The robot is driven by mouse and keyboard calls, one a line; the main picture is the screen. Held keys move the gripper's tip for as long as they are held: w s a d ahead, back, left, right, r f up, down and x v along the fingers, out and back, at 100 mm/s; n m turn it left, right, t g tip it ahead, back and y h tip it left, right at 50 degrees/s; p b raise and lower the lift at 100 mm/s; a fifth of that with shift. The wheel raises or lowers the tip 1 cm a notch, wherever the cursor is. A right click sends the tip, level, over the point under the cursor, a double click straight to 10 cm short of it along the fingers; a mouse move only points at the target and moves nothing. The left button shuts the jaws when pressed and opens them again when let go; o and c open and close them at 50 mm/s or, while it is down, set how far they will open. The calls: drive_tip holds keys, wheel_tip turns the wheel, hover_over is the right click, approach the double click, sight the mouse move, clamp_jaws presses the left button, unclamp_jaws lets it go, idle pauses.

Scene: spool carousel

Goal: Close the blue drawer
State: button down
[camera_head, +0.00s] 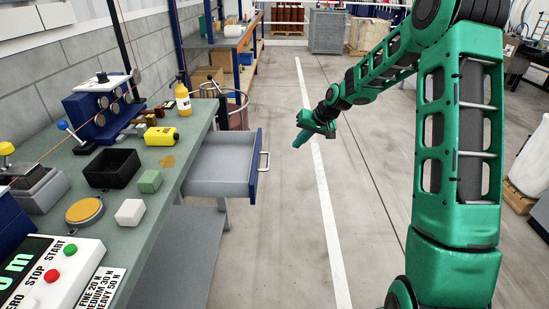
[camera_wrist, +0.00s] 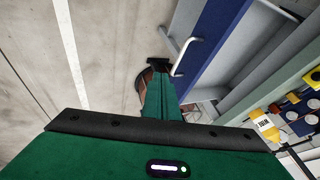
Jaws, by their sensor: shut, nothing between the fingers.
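The blue drawer (camera_head: 255,165) is pulled out from the right side of the green bench, with a grey interior and a pale bar handle (camera_head: 264,161) on its blue front. My gripper (camera_head: 299,143) is in the air to the right of the drawer front, over the floor, apart from the handle in the head view. In the wrist view, the drawer's blue front (camera_wrist: 208,40) and handle (camera_wrist: 186,56) appear above and right of my gripper (camera_wrist: 158,66). My gripper is shut and empty. The drawer looks empty where its inside shows.
The green bench (camera_head: 185,160) carries a black tray (camera_head: 112,168), a green block (camera_head: 149,181), a white block (camera_head: 130,212), a yellow bottle (camera_head: 183,99) and a control box (camera_head: 50,275).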

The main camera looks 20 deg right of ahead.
drive_tip(key=w+a+f, duration=0.6)
drive_tip(key=a+f, duration=0.1)
drive_tip(key=f, duration=0.2)
drive_tip(key=shift+w+f, duration=0.2)
